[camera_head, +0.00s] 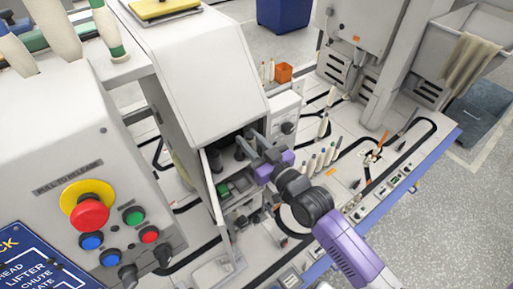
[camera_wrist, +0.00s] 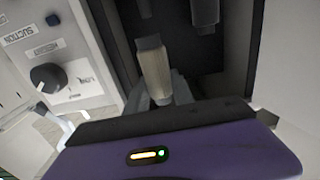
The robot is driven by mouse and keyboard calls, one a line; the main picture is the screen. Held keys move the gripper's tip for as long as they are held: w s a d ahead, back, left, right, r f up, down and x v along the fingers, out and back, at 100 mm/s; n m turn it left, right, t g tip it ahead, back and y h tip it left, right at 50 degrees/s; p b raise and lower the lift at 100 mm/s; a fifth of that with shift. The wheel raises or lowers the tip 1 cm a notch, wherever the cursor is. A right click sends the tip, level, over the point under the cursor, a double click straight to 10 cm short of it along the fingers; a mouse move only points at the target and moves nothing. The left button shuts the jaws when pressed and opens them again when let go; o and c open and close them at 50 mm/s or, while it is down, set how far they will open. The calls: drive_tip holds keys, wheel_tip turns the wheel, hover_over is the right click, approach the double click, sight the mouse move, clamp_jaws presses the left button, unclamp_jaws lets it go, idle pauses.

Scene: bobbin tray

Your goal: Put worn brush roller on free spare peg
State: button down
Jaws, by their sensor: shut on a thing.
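My gripper (camera_head: 250,146) reaches into the dark opening of the white machine housing in the head view. In the wrist view, a worn cream brush roller (camera_wrist: 156,72) with grey ends stands at the gripper's fingers (camera_wrist: 160,98), and the gripper is shut on it. The roller's lower end is hidden behind the gripper body. In the head view the held roller is hard to make out. I cannot tell which part is the free spare peg.
The housing wall (camera_wrist: 284,60) is close on the right, and a panel with a suction knob (camera_wrist: 46,78) is on the left. Several cream spools (camera_head: 322,160) stand on the table right of my gripper. An orange cup (camera_head: 283,72) stands behind.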

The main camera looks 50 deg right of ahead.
drive_tip(key=b, duration=0.3)
hover_over(239, 146)
drive_tip(key=shift+f, duration=0.1)
drive_tip(key=shift+f+b, duration=0.4)
drive_tip(key=shift+f, duration=0.15)
drive_tip(key=shift+f, duration=0.2)
idle(0.5)
drive_tip(key=shift+f+b, duration=0.35)
drive_tip(key=shift+b, duration=0.2)
drive_tip(key=shift+f+b, duration=2.05)
drive_tip(key=shift+f, duration=0.1)
drive_tip(key=c, duration=1)
unclamp_jaws()
